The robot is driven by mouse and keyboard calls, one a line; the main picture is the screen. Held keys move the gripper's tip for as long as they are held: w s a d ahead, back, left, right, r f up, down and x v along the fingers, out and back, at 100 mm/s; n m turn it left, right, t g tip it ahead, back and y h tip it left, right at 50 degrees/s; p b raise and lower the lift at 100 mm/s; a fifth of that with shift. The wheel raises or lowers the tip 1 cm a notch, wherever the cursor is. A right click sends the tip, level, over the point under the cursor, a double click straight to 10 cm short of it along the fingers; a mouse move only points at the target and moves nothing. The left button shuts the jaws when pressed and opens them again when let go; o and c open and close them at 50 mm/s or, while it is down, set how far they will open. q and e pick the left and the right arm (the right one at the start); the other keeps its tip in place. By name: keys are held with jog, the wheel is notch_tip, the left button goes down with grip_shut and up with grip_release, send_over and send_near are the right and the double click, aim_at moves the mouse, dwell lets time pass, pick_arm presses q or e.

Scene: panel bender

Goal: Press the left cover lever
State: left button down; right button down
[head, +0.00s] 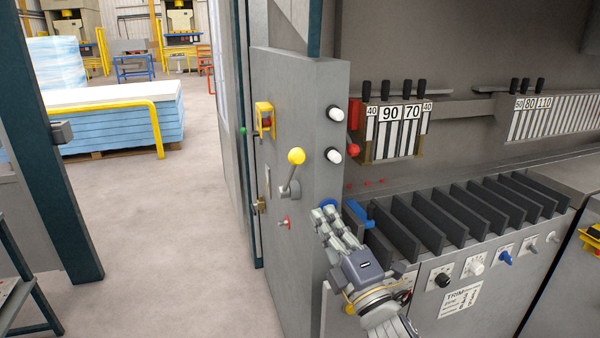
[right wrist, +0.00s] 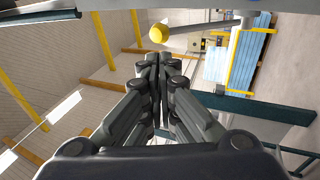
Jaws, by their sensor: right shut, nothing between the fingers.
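No label in view marks the left cover lever. A lever with a yellow ball (head: 296,156) sticks out from the grey side panel (head: 290,95). A blue handle-like piece (head: 328,203) shows right at my fingertips, and a second blue piece (head: 359,214) lies just to its right. My right gripper (head: 322,213) is shut and empty, below and right of the yellow ball, by the panel's edge. I cannot tell whether it touches the first blue piece. In the right wrist view the shut fingers (right wrist: 154,62) point toward the yellow ball (right wrist: 159,34). My left gripper is out of view.
Two white knobs (head: 335,114) stick out from the panel's edge. A row of dark upright plates (head: 440,217) lies right of my gripper, above several control knobs (head: 476,268). A yellow switch box (head: 264,118) sits on the panel. The floor (head: 170,220) at left is clear.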

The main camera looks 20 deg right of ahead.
jog(key=p, duration=0.4)
send_near(297, 151)
jog(key=w, duration=0.1)
jog(key=w+a, duration=0.1)
jog(key=w, duration=0.1)
jog(key=w+a, duration=0.1)
jog(key=w, duration=0.1)
jog(key=shift+w+r, duration=0.1)
jog(key=shift+w, duration=0.1)
jog(key=shift+g+h, duration=0.4)
jog(key=shift+g, duration=0.4)
jog(key=w+r+p, duration=0.1)
jog(key=r+p, duration=0.1)
jog(key=p, duration=0.1)
jog(key=w+r+p, duration=0.1)
jog(key=r+p, duration=0.1)
jog(key=shift+w+p, duration=0.4)
jog(key=w+r+g+p, duration=0.1)
jog(key=w+r+p, duration=0.3)
jog(key=w, duration=0.8)
jog(key=shift+w+a+r+p, duration=0.15)
jog(key=shift+a+r+p, duration=0.1)
jog(key=shift+p, duration=0.05)
